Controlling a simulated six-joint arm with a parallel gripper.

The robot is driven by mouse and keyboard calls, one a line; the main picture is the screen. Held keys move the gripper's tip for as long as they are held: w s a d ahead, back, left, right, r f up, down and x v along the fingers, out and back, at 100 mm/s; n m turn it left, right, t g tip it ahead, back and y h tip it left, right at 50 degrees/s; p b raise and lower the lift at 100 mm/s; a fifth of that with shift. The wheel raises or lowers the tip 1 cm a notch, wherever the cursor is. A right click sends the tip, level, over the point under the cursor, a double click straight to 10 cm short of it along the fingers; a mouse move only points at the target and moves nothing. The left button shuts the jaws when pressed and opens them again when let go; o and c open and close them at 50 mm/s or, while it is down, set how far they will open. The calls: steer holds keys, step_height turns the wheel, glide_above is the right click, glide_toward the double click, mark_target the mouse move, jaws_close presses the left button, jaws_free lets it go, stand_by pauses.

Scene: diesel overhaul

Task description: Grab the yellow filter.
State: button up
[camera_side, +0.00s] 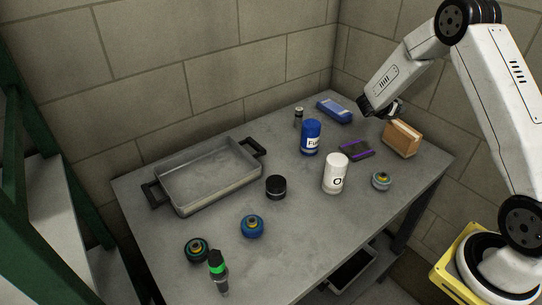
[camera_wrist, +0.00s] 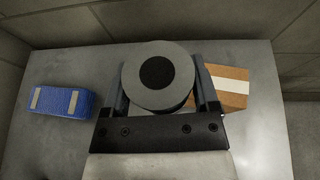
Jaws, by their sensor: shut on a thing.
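My gripper (camera_wrist: 160,103) is shut on a round cylinder (camera_wrist: 158,74). Its near end is grey with a black disc in the middle, and its sides are mostly hidden, so I cannot tell whether it is the yellow filter. In the side view my gripper (camera_side: 388,110) is above the far right part of the table, beside the cardboard box, and the held cylinder is hardly visible. No plainly yellow filter shows elsewhere on the table.
The table (camera_side: 300,235) holds a metal tray (camera_side: 207,176), blue can (camera_side: 311,138), white can (camera_side: 336,175), black jar (camera_side: 276,187), cardboard box (camera_side: 402,139), blue pack (camera_side: 334,110), dark purple-edged item (camera_side: 356,150) and several small round parts. Walls stand behind.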

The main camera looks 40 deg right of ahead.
steer(key=shift+s+a+r, duration=0.35)
steer(key=shift+s, duration=0.25)
steer(key=shift+s+a+r, duration=0.3)
steer(key=shift+s+a, duration=0.1)
steer(key=shift+s, duration=0.2)
steer(key=shift+s+a+r, duration=0.35)
steer(key=shift+s, duration=0.25)
